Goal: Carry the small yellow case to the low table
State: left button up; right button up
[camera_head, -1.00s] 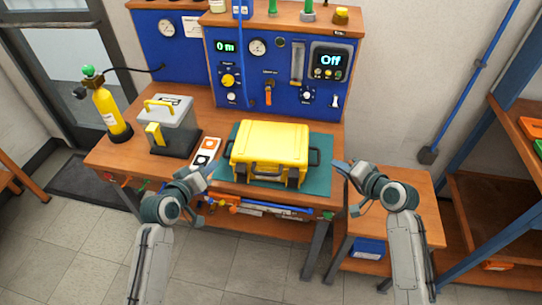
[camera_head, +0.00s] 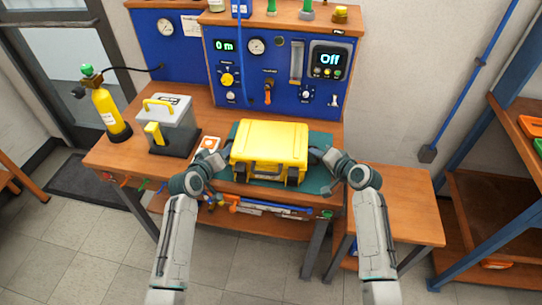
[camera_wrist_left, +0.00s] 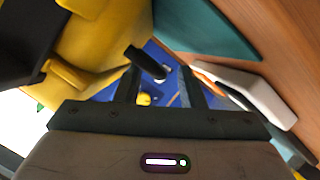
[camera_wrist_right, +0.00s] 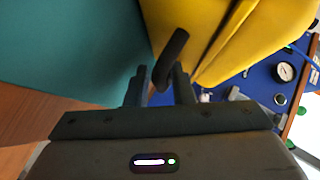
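The small yellow case (camera_head: 270,146) lies on the teal mat (camera_head: 318,181) on the workbench, with a dark handle at each side. It also shows in the left wrist view (camera_wrist_left: 100,40) and the right wrist view (camera_wrist_right: 195,25). My left gripper (camera_head: 221,160) is at the case's left side, open, with the left handle (camera_wrist_left: 146,62) between or just ahead of its fingers. My right gripper (camera_head: 321,156) is at the right side, open, with the right handle (camera_wrist_right: 172,55) between its fingertips. The low table (camera_head: 405,210) stands to the right of the bench, its visible top bare.
A grey box with yellow handles (camera_head: 173,122) and a yellow gas cylinder (camera_head: 107,108) stand left of the case. The blue instrument panel (camera_head: 270,75) rises behind it. A shelf rack (camera_head: 480,200) stands at far right.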

pick_arm(q)
jog(key=c, duration=0.5)
pick_arm(e)
grip_shut()
pick_arm(q)
grip_shut()
jog(key=shift+f, duration=0.1)
jog(key=shift+s+f, duration=0.15)
jog(key=shift+f, duration=0.2)
jog(key=shift+r, duration=0.25)
pick_arm(e)
jog(key=shift+w+r, duration=0.1)
jog(key=shift+r, duration=0.1)
